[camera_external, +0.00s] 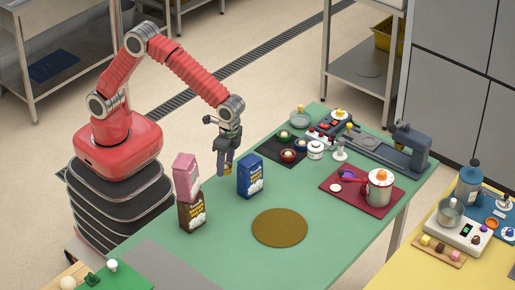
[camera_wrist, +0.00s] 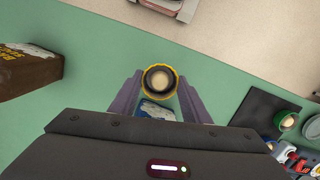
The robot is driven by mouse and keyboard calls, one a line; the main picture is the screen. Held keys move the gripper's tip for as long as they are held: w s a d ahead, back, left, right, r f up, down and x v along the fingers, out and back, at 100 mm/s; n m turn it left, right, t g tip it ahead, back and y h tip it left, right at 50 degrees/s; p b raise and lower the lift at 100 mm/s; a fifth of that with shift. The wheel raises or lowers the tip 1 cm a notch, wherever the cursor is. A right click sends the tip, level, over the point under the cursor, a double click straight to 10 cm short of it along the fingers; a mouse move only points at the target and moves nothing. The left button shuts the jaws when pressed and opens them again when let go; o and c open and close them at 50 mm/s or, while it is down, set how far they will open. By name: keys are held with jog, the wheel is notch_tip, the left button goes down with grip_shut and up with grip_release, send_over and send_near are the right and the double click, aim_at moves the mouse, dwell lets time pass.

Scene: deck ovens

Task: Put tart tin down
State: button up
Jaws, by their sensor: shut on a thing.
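The tart tin (camera_wrist: 174,80) shows in the wrist view as a round yellow fluted rim with a dark inside and a pale ball-like thing in its middle. My gripper (camera_wrist: 158,88) is shut on it, with one finger on each side. In the external view my gripper (camera_external: 225,172) points down over the far left edge of the green table (camera_external: 330,215), just left of the blue bag. Only a small yellow bit of the tin shows there. Its height over the table is hard to tell.
The blue bag (camera_external: 250,176) stands close on the right. A pink bag (camera_external: 186,176) sits on a brown bag (camera_external: 192,212) to the left. A round brown mat (camera_external: 280,228) lies bare on the table. A red tray (camera_external: 345,205) with a pot (camera_external: 379,190) is farther right.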

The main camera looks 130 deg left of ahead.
jog(key=d+m, duration=0.1)
jog(key=d, duration=0.4)
jog(key=d+m, duration=0.1)
jog(key=d, duration=0.5)
jog(key=shift+r, duration=0.15)
jog(key=shift+a, duration=0.1)
